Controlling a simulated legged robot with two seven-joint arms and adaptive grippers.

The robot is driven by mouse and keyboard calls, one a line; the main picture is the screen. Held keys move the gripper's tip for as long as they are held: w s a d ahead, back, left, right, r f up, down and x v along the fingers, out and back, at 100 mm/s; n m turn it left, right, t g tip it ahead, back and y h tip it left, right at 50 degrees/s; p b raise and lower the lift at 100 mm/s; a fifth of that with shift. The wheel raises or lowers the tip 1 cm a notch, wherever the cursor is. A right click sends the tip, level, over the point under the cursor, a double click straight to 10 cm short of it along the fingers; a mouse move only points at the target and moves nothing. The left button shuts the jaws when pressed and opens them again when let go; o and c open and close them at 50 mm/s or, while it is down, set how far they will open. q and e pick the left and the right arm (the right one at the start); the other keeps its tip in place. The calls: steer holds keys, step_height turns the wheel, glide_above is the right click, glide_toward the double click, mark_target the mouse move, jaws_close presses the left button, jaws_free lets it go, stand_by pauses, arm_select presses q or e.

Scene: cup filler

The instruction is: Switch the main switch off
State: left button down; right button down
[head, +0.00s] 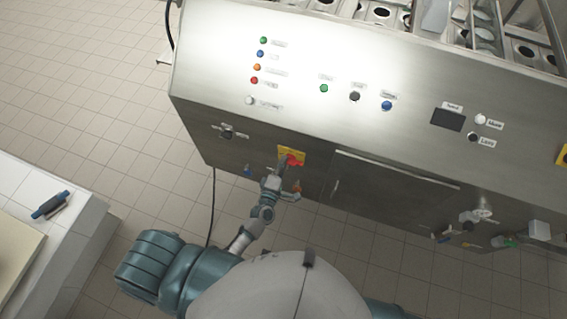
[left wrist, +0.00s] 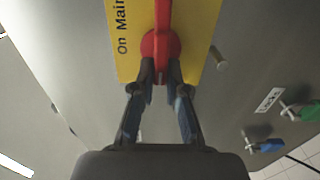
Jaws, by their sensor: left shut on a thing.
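The main switch (head: 293,160) is a red rotary handle on a yellow plate (head: 284,151), low on the front of the steel machine. In the left wrist view the red switch (left wrist: 160,42) stands along the yellow plate (left wrist: 199,30), which reads "On" and "Main". My left gripper (head: 278,178) is at the switch; in the left wrist view its two fingers (left wrist: 161,78) are on either side of the lower end of the red handle, shut on it. My right gripper is not in view.
The steel machine (head: 220,80) has several coloured buttons, a small display (head: 447,119) and a door panel (head: 385,190) right of the switch. Green and blue valve handles show in the left wrist view (left wrist: 298,112). A white counter (head: 60,190) stands at left; tiled floor lies between.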

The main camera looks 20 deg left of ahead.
arm_select(q)
steer(key=shift+f, duration=0.2)
steer(key=c, duration=1.2)
jaws_free()
steer(key=shift+a, duration=0.1)
steer(key=s, duration=1.2)
steer(key=shift+a, duration=0.15)
steer(key=s+f+m+g+h, duration=0.1)
steer(key=s+f+m+g, duration=0.25)
steer(key=f, duration=0.55)
steer(key=s+f+m+g, duration=0.2)
steer(key=f+m, duration=0.2)
steer(key=f, duration=0.4)
steer(key=s+f+m+g+h, duration=0.1)
steer(key=s+f+m+g, duration=0.2)
steer(key=f, duration=0.6)
steer(key=s+a+f+m+g+y, duration=0.1)
steer(key=s+a+f+m+g, duration=0.1)
steer(key=s+f, duration=0.3)
steer(key=s+a+f+m+g, duration=0.3)
steer(key=s+f, duration=0.3)
steer(key=s, duration=0.5)
steer(key=s+a+f+m+g+y, duration=0.1)
steer(key=s+a+f+m+g, duration=0.2)
steer(key=s, duration=0.5)
step_height(320, 180, down, 2)
steer(key=shift+a+f+m+g+y, duration=0.1)
steer(key=shift+f+m+g+y, duration=0.15)
steer(key=shift+m, duration=0.6)
